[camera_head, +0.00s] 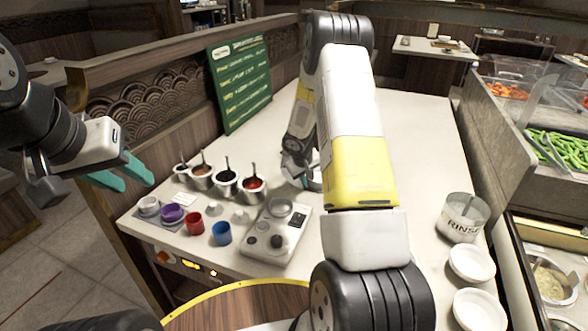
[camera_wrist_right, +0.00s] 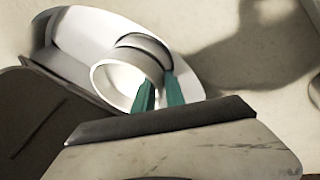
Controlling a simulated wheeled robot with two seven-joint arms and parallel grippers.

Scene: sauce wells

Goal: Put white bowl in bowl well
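A white bowl (camera_wrist_right: 128,82) is in the right wrist view, tilted, with its opening toward the camera. My right gripper (camera_wrist_right: 158,92) has its teal fingers close together at the bowl's rim, one at the inside and one outside, and appears shut on it. In the head view the right arm reaches far across the table; its gripper and the bowl (camera_head: 314,182) are partly hidden behind the arm. My left gripper (camera_head: 122,172) is open and empty, left of the table. A grey panel (camera_head: 262,240) with round recesses lies on the table's near side; I cannot tell which is the bowl well.
Metal sauce pots (camera_head: 226,184) with ladles stand near the right gripper. A red cup (camera_head: 195,223), a blue cup (camera_head: 221,233) and a purple bowl (camera_head: 172,213) stand at the near left. A rinse container (camera_head: 462,218) and white dishes (camera_head: 472,263) are right. The far tabletop is clear.

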